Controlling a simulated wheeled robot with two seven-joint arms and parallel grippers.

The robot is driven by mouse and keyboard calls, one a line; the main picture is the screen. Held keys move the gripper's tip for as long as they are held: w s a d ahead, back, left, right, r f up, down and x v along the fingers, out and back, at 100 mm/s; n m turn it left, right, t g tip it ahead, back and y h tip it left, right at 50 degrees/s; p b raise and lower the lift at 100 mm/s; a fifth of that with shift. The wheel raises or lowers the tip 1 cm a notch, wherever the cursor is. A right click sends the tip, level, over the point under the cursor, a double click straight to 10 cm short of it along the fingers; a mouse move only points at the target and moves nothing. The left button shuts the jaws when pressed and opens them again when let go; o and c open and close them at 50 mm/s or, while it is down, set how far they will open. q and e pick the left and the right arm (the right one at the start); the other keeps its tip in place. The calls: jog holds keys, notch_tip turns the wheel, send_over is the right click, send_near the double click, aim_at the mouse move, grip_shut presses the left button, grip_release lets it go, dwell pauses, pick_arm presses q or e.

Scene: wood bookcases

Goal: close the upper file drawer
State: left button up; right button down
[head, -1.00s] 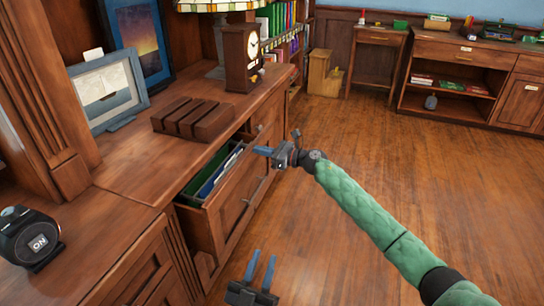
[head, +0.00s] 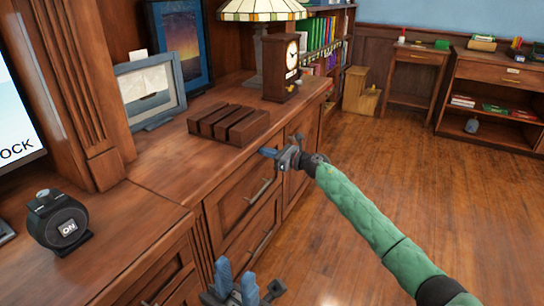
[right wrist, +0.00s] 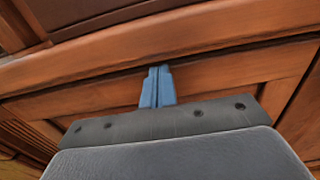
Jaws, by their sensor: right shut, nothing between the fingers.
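The upper file drawer (head: 232,205) is a wood-panelled front with a metal handle (head: 260,190). In the head view it sits in line with the cabinet face, and no opening shows above it. My right gripper (head: 268,152) is shut and empty at the drawer's top far edge. In the right wrist view its blue fingertips (right wrist: 157,86) lie together against or just before the wood front (right wrist: 215,82); I cannot tell if they touch. My left gripper (head: 236,278) is open and empty, low in the head view, in front of the cabinet.
A lower drawer (head: 240,250) lies below. On the cabinet top stand a brown slotted block (head: 228,125), a clock (head: 281,68), a lamp (head: 262,10) and a framed boat picture (head: 150,92). A black device (head: 58,222) marked ON sits at left. The floor (head: 400,175) at right is clear.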

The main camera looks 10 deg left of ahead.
jog(key=shift+a+r, duration=0.25)
jog(key=shift+r, duration=0.05)
dwell(0.4)
jog(key=shift+d, duration=0.1)
